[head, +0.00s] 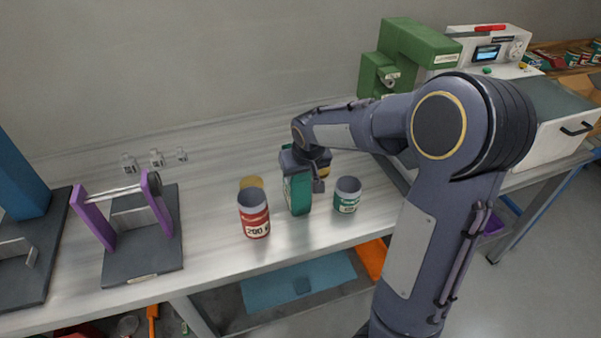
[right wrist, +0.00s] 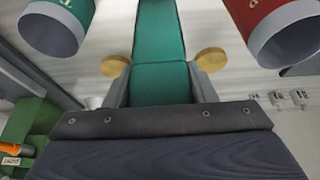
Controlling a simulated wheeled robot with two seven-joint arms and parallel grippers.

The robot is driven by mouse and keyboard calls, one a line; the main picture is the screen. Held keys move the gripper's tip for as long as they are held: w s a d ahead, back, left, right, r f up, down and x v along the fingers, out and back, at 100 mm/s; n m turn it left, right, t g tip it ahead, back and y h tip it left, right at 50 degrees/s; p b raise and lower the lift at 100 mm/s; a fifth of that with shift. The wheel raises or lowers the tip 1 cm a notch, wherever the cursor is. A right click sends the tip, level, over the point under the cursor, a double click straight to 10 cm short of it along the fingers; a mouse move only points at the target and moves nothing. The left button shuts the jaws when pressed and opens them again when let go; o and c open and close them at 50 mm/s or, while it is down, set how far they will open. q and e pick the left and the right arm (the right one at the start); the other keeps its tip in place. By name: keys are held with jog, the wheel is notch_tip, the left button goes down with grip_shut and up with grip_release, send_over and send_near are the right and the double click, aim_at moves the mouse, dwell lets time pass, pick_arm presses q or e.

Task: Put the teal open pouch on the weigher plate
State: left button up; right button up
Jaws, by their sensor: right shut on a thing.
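The teal pouch (head: 298,192) stands upright at the middle of the bench, between a red tin and a teal tin. In the right wrist view the pouch (right wrist: 162,85) runs between my two fingers. My right gripper (head: 307,163) is shut on its upper part and hides some of it. I cannot tell whether its base touches the bench. No weigher plate is clearly identifiable; a cream unit with a small display (head: 487,53) stands at the back right, partly behind my right arm. My left gripper is not in view.
The red tin (head: 254,215) and teal tin (head: 347,195) stand close on either side of the pouch. A stand with purple posts (head: 94,220) is at left, near several small weights (head: 157,158). A green machine (head: 412,50) is at back right. The back middle bench is clear.

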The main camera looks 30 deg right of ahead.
jog(key=shift+f, duration=0.15)
jog(key=o, duration=0.8)
jog(key=shift+c, duration=0.2)
